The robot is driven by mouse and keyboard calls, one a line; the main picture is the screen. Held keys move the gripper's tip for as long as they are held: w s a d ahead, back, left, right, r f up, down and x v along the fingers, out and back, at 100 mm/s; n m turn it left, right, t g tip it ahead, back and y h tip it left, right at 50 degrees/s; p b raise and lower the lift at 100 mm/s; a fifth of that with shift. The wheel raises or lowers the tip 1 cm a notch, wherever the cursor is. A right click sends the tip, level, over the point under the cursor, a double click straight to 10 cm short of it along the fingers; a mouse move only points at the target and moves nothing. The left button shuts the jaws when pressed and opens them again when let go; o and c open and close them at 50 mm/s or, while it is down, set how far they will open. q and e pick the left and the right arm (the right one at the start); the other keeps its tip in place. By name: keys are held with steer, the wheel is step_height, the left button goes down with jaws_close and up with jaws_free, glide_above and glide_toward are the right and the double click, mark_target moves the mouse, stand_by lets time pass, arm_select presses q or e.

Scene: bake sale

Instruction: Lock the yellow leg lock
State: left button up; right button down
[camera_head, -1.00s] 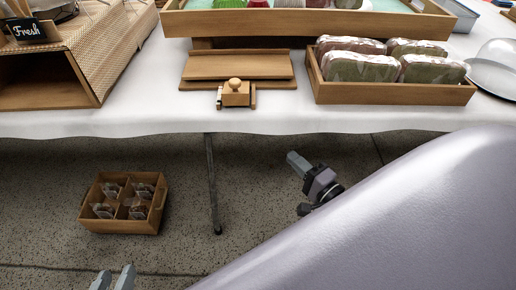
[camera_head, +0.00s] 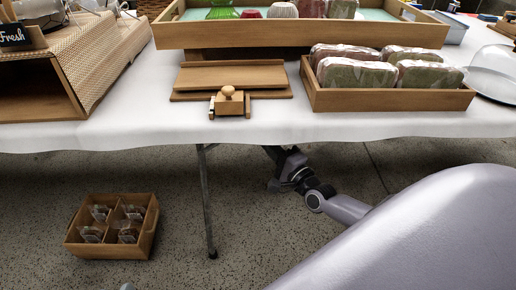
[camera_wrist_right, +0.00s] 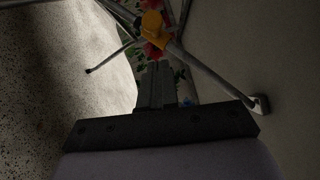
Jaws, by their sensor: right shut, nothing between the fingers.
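The yellow leg lock (camera_wrist_right: 152,22) shows at the top of the right wrist view, where metal leg bars meet under the table. My right gripper (camera_wrist_right: 158,68) is shut and empty, its fingers pointing up toward the lock and apart from it in the picture. In the head view my right arm (camera_head: 300,175) reaches under the white-clothed table (camera_head: 330,124), whose edge hides the fingertips. The lock is hidden in the head view. Only a tip of my left gripper (camera_head: 127,287) shows at the bottom edge.
A metal table leg (camera_head: 207,200) stands left of my right arm. A wooden crate with wrapped goods (camera_head: 98,250) sits on the floor at left. The tabletop holds a wooden press (camera_head: 230,75) and a tray of loaves (camera_head: 390,99). Another leg bar (camera_wrist_right: 215,75) slants right.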

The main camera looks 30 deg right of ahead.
arm_select(q)
steer(key=shift+d, duration=0.1)
arm_select(e)
steer(key=a, duration=0.1)
steer(key=w+a, duration=0.1)
steer(key=w, duration=0.1)
steer(key=shift+w+a+r, duration=0.1)
steer(key=shift+a+r, duration=0.15)
steer(key=shift+a, duration=0.15)
arm_select(q)
steer(key=shift+r, duration=0.1)
